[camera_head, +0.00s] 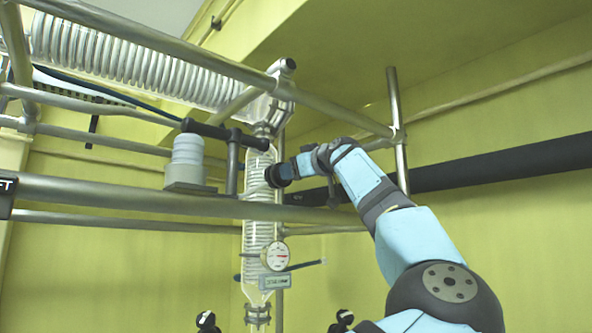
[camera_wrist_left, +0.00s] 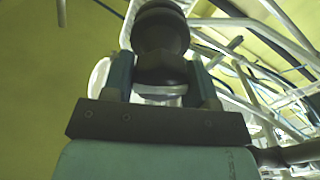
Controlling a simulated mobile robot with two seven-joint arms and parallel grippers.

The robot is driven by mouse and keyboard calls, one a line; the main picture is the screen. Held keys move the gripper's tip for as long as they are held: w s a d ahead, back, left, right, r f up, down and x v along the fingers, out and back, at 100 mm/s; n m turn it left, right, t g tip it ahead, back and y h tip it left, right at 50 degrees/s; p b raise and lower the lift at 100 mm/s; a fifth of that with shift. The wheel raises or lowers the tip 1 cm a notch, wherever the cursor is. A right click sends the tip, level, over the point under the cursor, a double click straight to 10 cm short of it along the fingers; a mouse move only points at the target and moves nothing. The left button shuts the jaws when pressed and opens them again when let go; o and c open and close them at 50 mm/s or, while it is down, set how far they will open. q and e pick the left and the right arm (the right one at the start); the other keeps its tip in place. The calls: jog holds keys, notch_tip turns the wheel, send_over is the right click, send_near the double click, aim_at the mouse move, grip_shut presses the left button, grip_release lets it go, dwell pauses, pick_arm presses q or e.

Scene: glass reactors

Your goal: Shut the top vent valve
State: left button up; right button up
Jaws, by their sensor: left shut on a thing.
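A dark rounded valve knob (camera_wrist_left: 160,35) fills the top of the left wrist view, with a pale collar (camera_wrist_left: 160,95) below it. My left gripper (camera_wrist_left: 162,78) has its two fingers closed on either side of the knob's dark neck. In the head view the same gripper (camera_head: 287,172) is at the upper part of the upright glass column (camera_head: 258,215), with the dark knob (camera_head: 271,176) at its tip. The gripper partly hides the knob there, and I cannot tell how far the valve is turned. My right gripper is not in view.
Metal frame bars (camera_head: 120,192) cross in front of the column. A coiled glass condenser (camera_head: 130,60) slopes along the upper left. A pressure gauge (camera_head: 275,256) sits low on the column. A white ribbed part (camera_head: 187,155) stands left of it. A black pipe (camera_head: 500,170) runs along the right wall.

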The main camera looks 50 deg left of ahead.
pick_arm(q)
jog(key=shift+r+m+p, duration=0.15)
jog(key=shift+m+p, duration=0.25)
jog(key=shift+m, duration=1.7)
jog(key=o, duration=0.9)
